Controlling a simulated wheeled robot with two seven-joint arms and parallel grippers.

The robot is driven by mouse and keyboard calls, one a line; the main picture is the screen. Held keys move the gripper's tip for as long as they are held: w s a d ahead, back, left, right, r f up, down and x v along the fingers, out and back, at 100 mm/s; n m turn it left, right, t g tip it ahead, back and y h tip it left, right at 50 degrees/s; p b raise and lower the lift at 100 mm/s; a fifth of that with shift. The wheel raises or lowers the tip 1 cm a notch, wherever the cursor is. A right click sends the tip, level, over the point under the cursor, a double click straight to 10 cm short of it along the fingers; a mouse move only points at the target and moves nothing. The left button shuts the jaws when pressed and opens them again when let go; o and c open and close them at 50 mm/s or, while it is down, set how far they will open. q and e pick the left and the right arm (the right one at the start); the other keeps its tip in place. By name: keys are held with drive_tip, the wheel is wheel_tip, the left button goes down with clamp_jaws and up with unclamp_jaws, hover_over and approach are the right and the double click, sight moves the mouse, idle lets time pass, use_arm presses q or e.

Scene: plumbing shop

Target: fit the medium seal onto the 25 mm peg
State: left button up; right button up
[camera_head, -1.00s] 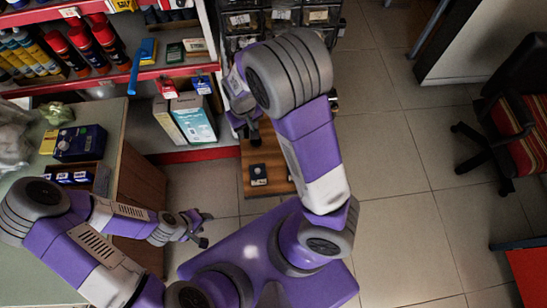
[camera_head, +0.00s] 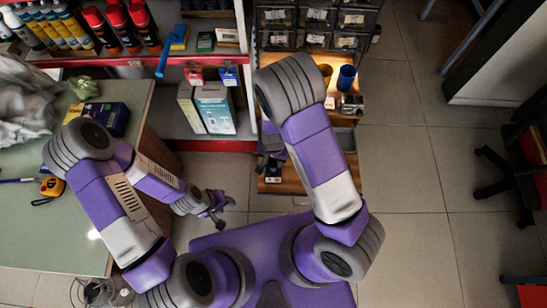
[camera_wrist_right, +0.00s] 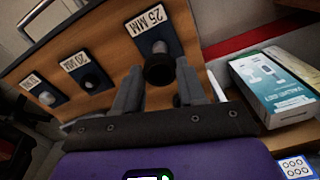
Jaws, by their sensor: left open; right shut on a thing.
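The medium seal (camera_wrist_right: 158,71) is a dark ring. My right gripper (camera_wrist_right: 160,82) is shut on it, in the right wrist view. The grey 25 mm peg (camera_wrist_right: 161,46) stands on a dark plate with a "25 MM" label. The seal overlaps the peg's near end in this view; I cannot tell whether it is around the peg or in front of it. In the head view my right gripper (camera_head: 266,160) is partly hidden by its arm, over the wooden peg board (camera_head: 291,183). My left gripper (camera_head: 217,208) is open and empty, away from the board.
The 20 mm peg (camera_wrist_right: 91,82) and a smaller peg (camera_wrist_right: 46,98) stand left on the board. A white-and-teal box (camera_wrist_right: 275,85) is to the right. Drawers (camera_head: 312,22) stand behind the board. A green-topped counter (camera_head: 75,230) lies left.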

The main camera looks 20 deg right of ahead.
drive_tip(key=shift+f+b, duration=1.9)
drive_tip(key=shift+f, duration=0.4)
drive_tip(key=shift+r+p, duration=0.25)
drive_tip(key=shift+p, duration=0.25)
drive_tip(key=shift+r+p, duration=0.5)
drive_tip(key=shift+r+p, duration=0.3)
drive_tip(key=shift+p, duration=0.15)
idle(0.7)
drive_tip(key=shift+r+p, duration=0.55)
idle(0.6)
idle(0.3)
